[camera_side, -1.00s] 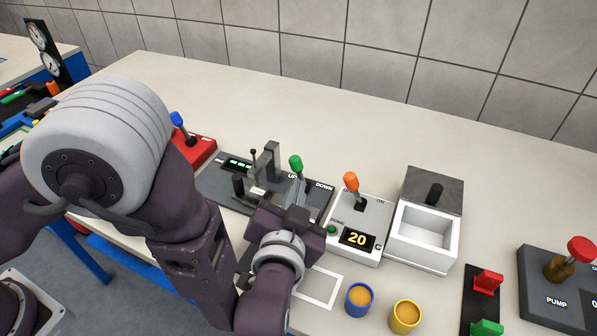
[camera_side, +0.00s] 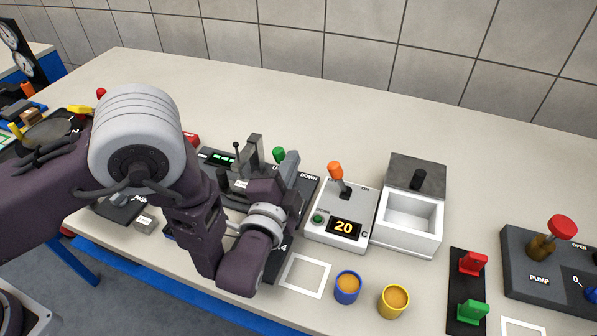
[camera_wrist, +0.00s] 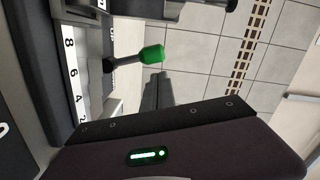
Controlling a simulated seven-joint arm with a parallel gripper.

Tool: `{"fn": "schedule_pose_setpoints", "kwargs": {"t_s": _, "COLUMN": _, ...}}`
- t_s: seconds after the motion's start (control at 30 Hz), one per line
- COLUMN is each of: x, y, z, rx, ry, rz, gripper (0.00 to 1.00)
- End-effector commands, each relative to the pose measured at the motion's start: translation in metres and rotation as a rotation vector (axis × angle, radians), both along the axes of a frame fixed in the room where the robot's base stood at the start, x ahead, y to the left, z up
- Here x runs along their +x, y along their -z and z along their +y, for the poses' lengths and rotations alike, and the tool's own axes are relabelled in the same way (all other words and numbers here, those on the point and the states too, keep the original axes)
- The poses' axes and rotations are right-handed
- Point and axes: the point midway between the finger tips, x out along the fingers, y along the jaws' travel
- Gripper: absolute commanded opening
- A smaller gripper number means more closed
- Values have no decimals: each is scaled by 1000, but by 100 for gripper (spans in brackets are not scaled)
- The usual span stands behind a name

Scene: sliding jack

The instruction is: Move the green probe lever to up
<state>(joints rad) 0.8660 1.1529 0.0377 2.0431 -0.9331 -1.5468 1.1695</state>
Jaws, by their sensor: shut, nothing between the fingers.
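The green probe lever (camera_side: 279,155) stands on the dark panel between a partly hidden label, of which a "U" shows, and the DOWN label (camera_side: 309,177). Its green tip is nearer the "U" side; its base is hidden by my gripper in the side view. In the wrist view the green tip (camera_wrist: 151,54) sits on a dark stem, pointing right. My gripper (camera_side: 287,172) is shut and empty, low over the panel in front of the lever. In the wrist view its fingers (camera_wrist: 158,90) lie just below the green tip; I cannot tell whether they touch.
A grey upright jaw (camera_side: 252,153) stands left of the lever. A white box with an orange lever (camera_side: 335,171) and a display of 20 stands close on the right. Beyond are a white tray (camera_side: 383,232) and blue and yellow cups (camera_side: 348,287). The table behind is clear.

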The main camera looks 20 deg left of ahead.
Motion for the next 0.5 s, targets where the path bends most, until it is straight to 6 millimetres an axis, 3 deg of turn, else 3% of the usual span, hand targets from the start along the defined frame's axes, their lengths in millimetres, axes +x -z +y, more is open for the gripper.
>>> {"fn": "schedule_pose_setpoints", "kwargs": {"t_s": 0.5, "x": 1, "y": 5, "z": 14, "rx": 1, "ry": 1, "rz": 1, "gripper": 0}}
